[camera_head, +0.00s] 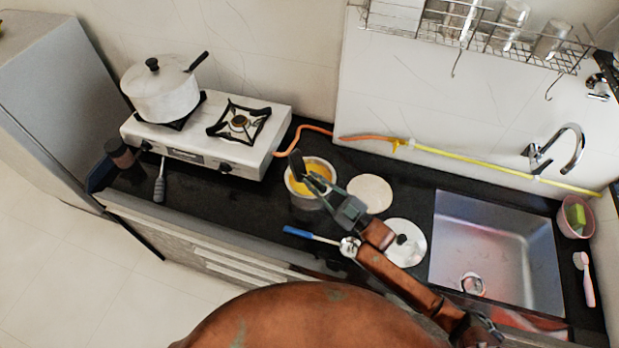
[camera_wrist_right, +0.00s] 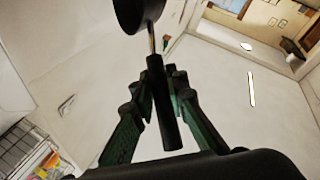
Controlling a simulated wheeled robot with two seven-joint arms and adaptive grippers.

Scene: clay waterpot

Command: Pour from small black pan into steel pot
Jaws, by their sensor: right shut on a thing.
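A steel pot (camera_head: 302,200) stands on the dark counter in the middle of the head view, with yellow stuff inside. My right gripper (camera_head: 321,188) reaches over the pot from the lower right and hides part of it. In the right wrist view, the gripper (camera_wrist_right: 160,92) is shut on the black handle (camera_wrist_right: 164,110) of the small black pan (camera_wrist_right: 138,12). In the head view the dark pan (camera_head: 296,163) looks narrow and steeply tilted above the pot's rim. I cannot see the pan's inside or any flow. My left gripper is out of view.
A white gas stove (camera_head: 204,137) with a white lidded pot (camera_head: 160,97) stands at the left. A round pale board (camera_head: 371,193), a lid with a black knob (camera_head: 413,254) and a blue-handled utensil (camera_head: 299,233) lie near the steel pot. The sink (camera_head: 495,235) is at the right.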

